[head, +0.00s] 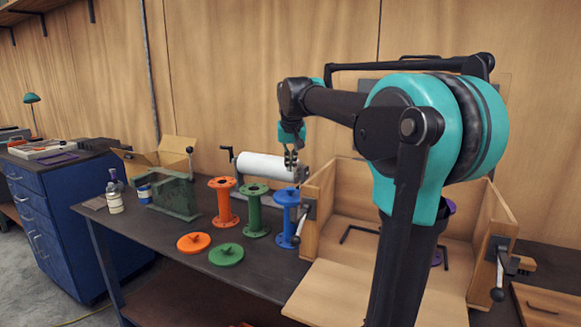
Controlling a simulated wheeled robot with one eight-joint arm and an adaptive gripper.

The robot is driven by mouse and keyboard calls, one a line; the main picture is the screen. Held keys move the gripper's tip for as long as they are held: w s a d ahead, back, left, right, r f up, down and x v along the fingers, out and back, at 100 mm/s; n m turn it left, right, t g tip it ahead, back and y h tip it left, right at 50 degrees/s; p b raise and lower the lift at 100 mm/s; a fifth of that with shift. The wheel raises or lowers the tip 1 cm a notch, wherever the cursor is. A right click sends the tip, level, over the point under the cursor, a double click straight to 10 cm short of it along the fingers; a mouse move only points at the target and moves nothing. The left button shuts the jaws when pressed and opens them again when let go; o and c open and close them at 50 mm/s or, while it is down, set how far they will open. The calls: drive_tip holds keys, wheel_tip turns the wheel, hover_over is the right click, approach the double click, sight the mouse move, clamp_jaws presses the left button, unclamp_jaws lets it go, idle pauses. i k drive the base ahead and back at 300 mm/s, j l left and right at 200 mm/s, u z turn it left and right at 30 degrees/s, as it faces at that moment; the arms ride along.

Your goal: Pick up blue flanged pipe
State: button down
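The blue flanged pipe (287,217) stands upright on the dark table, just left of the wooden box. Its top and bottom flanges both show, and the box side is close to its right. My gripper (291,162) hangs from the arm, pointing down, above the blue pipe in the picture and apart from it. The gripper is small and dark here, so its finger opening is unclear. Nothing is seen held in it.
A green flanged pipe (254,211) and an orange one (223,202) stand left of the blue pipe. An orange disc (194,242) and a green disc (226,255) lie in front. A white roll (265,166) is behind. The open wooden box (318,197) is at right.

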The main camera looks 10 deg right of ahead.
sight(282, 240)
drive_tip(key=k+j, duration=0.8)
drive_tip(key=j, duration=0.1)
